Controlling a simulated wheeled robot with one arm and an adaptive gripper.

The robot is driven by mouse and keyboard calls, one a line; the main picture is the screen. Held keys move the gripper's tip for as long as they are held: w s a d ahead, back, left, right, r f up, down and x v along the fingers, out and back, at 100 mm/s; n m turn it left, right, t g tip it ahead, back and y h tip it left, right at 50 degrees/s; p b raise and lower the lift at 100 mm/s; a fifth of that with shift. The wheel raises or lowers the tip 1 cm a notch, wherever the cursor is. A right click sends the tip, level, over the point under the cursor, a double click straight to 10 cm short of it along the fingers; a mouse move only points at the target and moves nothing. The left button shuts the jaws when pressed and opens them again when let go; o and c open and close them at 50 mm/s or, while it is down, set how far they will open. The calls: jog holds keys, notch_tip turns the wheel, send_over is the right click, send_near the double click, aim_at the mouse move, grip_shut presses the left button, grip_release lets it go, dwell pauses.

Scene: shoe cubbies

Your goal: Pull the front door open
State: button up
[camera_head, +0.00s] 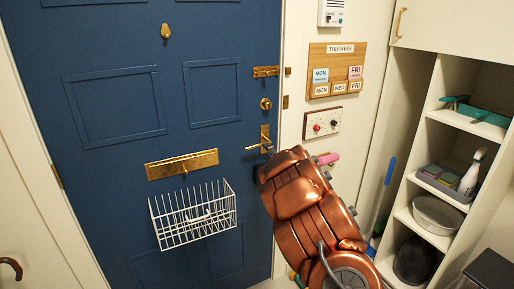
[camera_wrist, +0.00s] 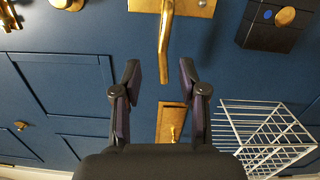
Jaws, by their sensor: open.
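The front door (camera_head: 120,115) is dark blue, panelled, and looks shut in its white frame. Its brass lever handle (camera_head: 262,142) is at the right edge, with the lever pointing left. In the wrist view the lever (camera_wrist: 165,45) points down from its plate at the top. My gripper (camera_wrist: 160,75) is open, and the lever's tip appears between its two dark fingertips. I cannot tell whether they touch or how far apart in depth they are. In the head view my copper arm hides most of my gripper.
A brass bolt (camera_head: 265,71) and a round lock (camera_head: 265,104) are above the handle. A brass mail slot (camera_head: 181,164) and white wire basket (camera_head: 192,214) are to the left. Cubbies (camera_head: 444,150) with several items stand right. A wooden board (camera_head: 335,69) hangs beside the door.

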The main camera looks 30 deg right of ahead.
aim_at(257, 146)
jog(key=shift+n+t+y, duration=0.4)
jog(key=shift+n+y, duration=0.3)
jog(key=shift+w+a+f+p, duration=0.1)
jog(key=shift+w+p, duration=0.35)
jog(key=shift+w, duration=0.8)
jog(key=shift+w+a+f+p, duration=0.1)
jog(key=shift+w+p, duration=0.3)
jog(key=shift+w, duration=0.85)
jog(key=shift+w+d+p, duration=0.15)
jog(key=shift+w+p, duration=0.25)
jog(key=shift+w, duration=1.1)
jog(key=shift+c, duration=0.3)
grip_shut()
